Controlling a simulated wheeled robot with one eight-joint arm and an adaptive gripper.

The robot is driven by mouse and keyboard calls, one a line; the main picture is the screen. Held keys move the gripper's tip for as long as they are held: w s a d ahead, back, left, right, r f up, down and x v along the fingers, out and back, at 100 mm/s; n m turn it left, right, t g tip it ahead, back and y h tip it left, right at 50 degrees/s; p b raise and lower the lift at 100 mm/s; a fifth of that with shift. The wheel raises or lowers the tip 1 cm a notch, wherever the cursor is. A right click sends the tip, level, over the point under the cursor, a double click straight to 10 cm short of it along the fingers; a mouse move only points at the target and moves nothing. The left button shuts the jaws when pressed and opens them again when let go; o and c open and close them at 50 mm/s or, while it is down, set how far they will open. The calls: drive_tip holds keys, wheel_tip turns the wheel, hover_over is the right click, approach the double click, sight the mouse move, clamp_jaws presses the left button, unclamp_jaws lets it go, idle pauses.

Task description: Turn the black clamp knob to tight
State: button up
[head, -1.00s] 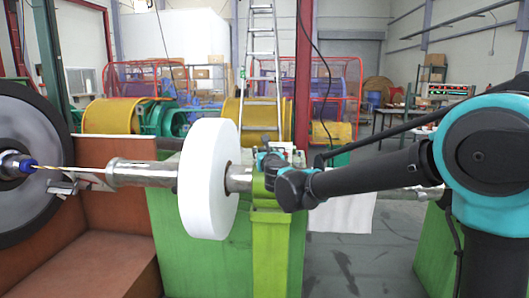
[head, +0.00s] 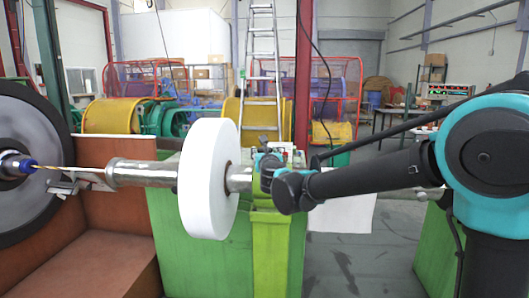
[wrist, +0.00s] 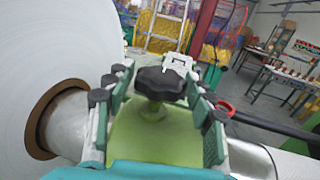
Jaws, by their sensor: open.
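The black clamp knob (wrist: 160,83) is a lobed knob on a short stem above the yellow-green bearing block (wrist: 143,135). It stands between the two fingers of my gripper (wrist: 158,92) in the wrist view. My gripper is open, with a finger on each side of the knob and a visible gap to it. In the head view my gripper (head: 266,160) is over the top of the green stand (head: 270,235), and my arm hides the knob there.
A large white disc (head: 208,180) sits on the metal shaft (head: 145,173) just left of my gripper. The shaft also shows in the wrist view (wrist: 68,125). A ladder (head: 263,70), yellow reels and red cages stand behind.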

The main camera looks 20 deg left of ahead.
drive_tip(key=v, duration=1.1)
drive_tip(key=shift+d, duration=0.15)
drive_tip(key=s+d+f+n+g, duration=0.1)
drive_tip(key=d+f+n+g, duration=0.2)
drive_tip(key=d+f+n, duration=0.75)
drive_tip(key=s+d+f+n+g, duration=0.1)
drive_tip(key=d+f+n+g, duration=0.2)
drive_tip(key=d+f+n, duration=0.7)
drive_tip(key=s+d+f+n+g+h, duration=0.2)
drive_tip(key=s+d+f, duration=0.3)
drive_tip(key=d, duration=0.3)
drive_tip(key=s+d+f+n+g+h, duration=0.2)
drive_tip(key=s+d+f+n, duration=0.3)
drive_tip(key=d, duration=0.4)
drive_tip(key=s+d+f+n+g+h, duration=0.2)
drive_tip(key=s+d+f, duration=0.3)
drive_tip(key=d, duration=0.3)
drive_tip(key=shift+d+n+h, duration=0.3)
drive_tip(key=shift+n+h, duration=0.45)
drive_tip(key=shift+h, duration=0.05)
drive_tip(key=shift+s, duration=0.1)
